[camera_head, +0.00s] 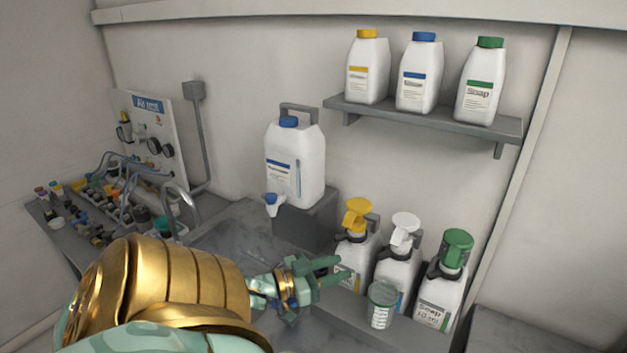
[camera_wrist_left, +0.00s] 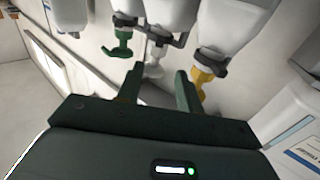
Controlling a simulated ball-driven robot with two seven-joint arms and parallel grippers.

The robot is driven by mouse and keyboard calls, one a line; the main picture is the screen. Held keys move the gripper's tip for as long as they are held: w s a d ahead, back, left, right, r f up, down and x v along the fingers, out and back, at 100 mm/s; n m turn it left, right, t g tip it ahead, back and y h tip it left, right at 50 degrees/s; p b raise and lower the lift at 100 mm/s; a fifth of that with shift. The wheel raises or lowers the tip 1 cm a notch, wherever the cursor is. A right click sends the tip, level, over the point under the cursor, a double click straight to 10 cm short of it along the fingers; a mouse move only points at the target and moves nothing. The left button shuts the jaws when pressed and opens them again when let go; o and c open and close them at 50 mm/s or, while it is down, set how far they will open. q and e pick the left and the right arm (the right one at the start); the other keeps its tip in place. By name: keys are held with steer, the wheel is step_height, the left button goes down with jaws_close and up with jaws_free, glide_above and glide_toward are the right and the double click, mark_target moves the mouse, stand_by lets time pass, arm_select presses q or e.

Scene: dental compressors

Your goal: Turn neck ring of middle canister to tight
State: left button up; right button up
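The middle canister (camera_head: 396,262) is a white bottle with a white pump head (camera_head: 405,224) and a dark collar at its neck. It stands between a yellow-pump canister (camera_head: 357,245) and a green-pump canister (camera_head: 443,290). My left gripper (camera_head: 343,270) is open and empty, in front of the yellow-pump canister and left of the middle one. In the left wrist view, which looks inverted, the white pump (camera_wrist_left: 154,68) shows beyond and between the open fingers. The middle canister's neck (camera_wrist_left: 160,35) is partly visible there. The ring's tightness cannot be told. My right gripper is not in view.
A large white jug (camera_head: 296,165) sits on a grey block at the left. A shelf (camera_head: 425,118) with three capped bottles hangs above. A faucet (camera_head: 183,205) is further left.

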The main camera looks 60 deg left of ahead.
arm_select(q)
steer(key=s, duration=0.5)
steer(key=shift+s+a, duration=0.3)
steer(key=shift+a, duration=0.05)
